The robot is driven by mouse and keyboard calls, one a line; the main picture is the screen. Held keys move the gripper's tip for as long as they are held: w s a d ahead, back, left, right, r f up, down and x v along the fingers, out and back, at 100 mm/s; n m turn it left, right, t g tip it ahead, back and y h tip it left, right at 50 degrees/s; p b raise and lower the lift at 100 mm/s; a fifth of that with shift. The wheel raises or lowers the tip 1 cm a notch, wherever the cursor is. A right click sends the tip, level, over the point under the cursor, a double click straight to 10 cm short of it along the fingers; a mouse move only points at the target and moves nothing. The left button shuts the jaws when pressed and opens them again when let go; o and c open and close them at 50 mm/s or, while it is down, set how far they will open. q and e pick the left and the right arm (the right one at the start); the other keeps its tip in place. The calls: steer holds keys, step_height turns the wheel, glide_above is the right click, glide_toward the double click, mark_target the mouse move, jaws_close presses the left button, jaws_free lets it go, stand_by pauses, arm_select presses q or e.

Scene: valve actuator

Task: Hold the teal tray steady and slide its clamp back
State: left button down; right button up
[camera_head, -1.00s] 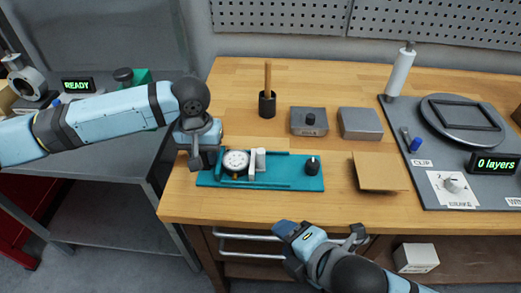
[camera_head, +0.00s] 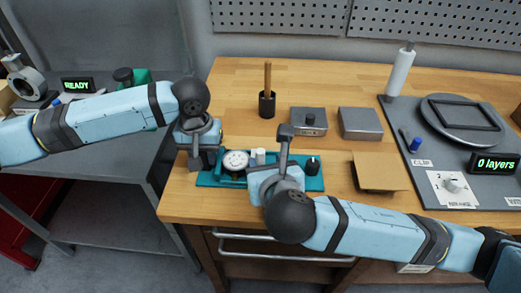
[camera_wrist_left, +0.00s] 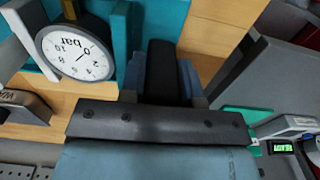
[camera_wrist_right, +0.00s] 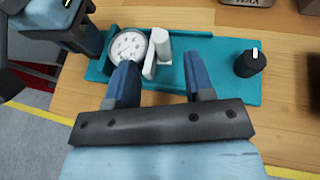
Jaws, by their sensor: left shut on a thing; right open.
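The teal tray (camera_head: 208,180) lies on the wooden bench. It also shows in the right wrist view (camera_wrist_right: 222,50). A round white gauge (camera_wrist_right: 129,48) sits in its left part. The white clamp (camera_wrist_right: 158,50) stands just right of the gauge. A black knob (camera_wrist_right: 250,63) is at the tray's right end. My left gripper (camera_head: 205,158) is shut on the tray's left end; the left wrist view shows its fingers (camera_wrist_left: 163,72) there beside the gauge. My right gripper (camera_wrist_right: 160,80) is open above the tray, its fingers apart, one near the gauge and clamp, the other further right.
Behind the tray stand a black cup with a wooden stick (camera_head: 267,103) and two grey blocks (camera_head: 309,122) (camera_head: 360,123). A tan board (camera_head: 378,168) lies to the right. Free bench shows between cup and tray.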

mark_target(261, 153)
steer(key=x, duration=0.7)
steer(key=shift+w+f, duration=0.1)
steer(key=shift+d, duration=0.1)
jaws_close()
